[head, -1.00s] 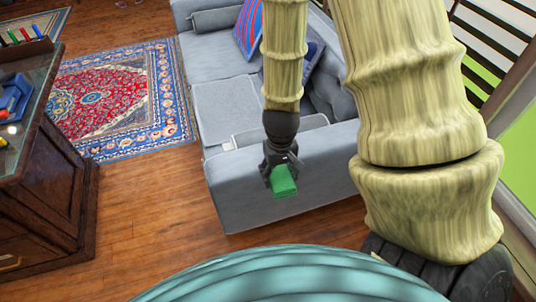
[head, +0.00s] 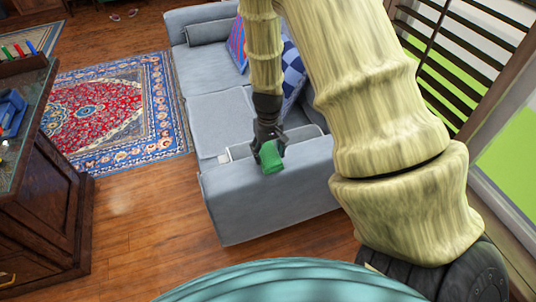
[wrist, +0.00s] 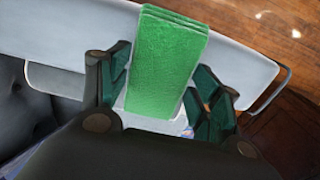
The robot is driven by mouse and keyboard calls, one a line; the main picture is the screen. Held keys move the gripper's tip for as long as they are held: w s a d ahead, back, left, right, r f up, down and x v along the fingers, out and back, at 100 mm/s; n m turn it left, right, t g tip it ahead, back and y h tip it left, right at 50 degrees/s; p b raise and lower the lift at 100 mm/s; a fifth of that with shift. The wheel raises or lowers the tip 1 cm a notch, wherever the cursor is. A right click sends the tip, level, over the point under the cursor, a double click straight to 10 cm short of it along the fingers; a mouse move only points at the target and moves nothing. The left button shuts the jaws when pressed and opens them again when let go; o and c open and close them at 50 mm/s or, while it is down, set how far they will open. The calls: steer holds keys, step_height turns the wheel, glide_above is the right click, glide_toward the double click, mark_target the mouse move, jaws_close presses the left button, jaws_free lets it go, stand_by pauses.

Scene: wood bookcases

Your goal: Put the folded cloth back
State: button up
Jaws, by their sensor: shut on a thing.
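The folded cloth is a small green block of stacked layers. In the head view the cloth (head: 271,158) hangs at the end of my arm, in front of the sofa's near armrest. In the wrist view the cloth (wrist: 165,62) sits between the two dark fingers, with its layered edge at the top. My gripper (head: 267,143) is shut on the cloth. In the wrist view my gripper (wrist: 165,90) has one finger on each side of it. I cannot tell the cloth's height above the armrest.
A grey sofa (head: 280,200) with cushions stands below and behind my gripper. A dark wood cabinet (head: 45,215) with items on top is at the left. A red and blue rug (head: 105,110) lies on the wood floor (head: 140,215), which is open between cabinet and sofa. Window blinds (head: 450,60) are at the right.

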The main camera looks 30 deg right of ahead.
mark_target(268, 151)
steer(key=shift+w+d+f, duration=0.15)
steer(key=shift+w+d, duration=0.2)
steer(key=shift+w, duration=0.2)
steer(key=shift+f, duration=1.65)
steer(key=shift+f, duration=0.15)
steer(key=o, duration=0.9)
step_height(268, 151, up, 12)
steer(key=shift+r, duration=0.15)
steer(key=shift+p, duration=0.3)
